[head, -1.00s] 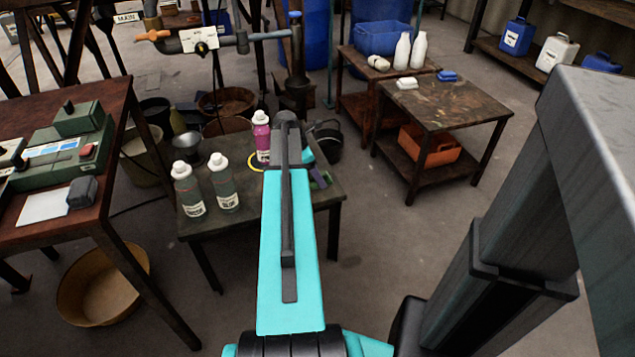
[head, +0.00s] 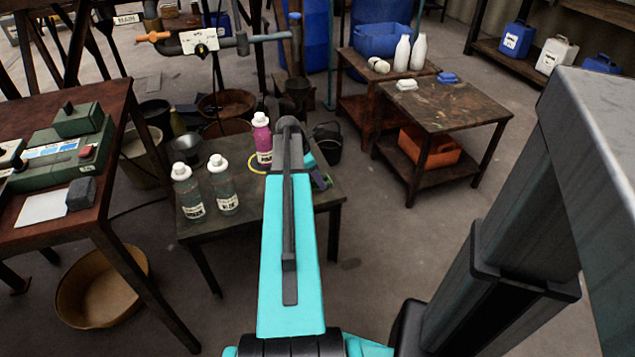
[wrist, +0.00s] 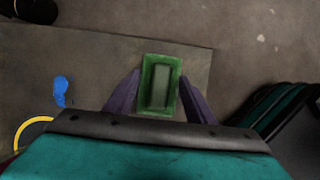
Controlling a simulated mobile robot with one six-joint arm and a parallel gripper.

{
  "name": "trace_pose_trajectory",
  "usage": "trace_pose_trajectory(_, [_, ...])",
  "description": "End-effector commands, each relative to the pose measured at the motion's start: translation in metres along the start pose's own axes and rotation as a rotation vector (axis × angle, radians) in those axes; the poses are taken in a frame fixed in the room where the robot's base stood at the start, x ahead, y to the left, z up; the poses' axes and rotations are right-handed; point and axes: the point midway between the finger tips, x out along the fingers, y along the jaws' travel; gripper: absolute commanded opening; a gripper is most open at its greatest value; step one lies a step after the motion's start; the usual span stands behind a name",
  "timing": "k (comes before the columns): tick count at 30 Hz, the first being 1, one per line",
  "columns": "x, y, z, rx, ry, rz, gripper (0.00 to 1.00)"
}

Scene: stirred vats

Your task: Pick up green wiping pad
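The green wiping pad (wrist: 159,85) shows in the wrist view as a rectangular green block with a raised darker green middle. It lies near the edge of the dark work table (wrist: 95,70). My gripper (wrist: 158,78) is open, with one purple finger to the left of the pad and one to the right. A small gap shows at the left finger; the right finger is very close to the pad's side. In the head view my gripper (head: 320,178) is largely behind my arm, and the pad is mostly hidden there.
On the same table stand a magenta bottle (head: 262,140) in a yellow ring and two grey-green bottles (head: 188,192) (head: 223,184). A blue patch (wrist: 62,90) lies left of the pad.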

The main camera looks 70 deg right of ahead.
Motion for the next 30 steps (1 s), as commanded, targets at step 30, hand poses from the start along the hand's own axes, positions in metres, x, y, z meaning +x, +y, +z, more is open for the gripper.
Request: trace_pose_trajectory(30, [-0.038,-0.034,0.010,0.000,0.000,0.000,0.23])
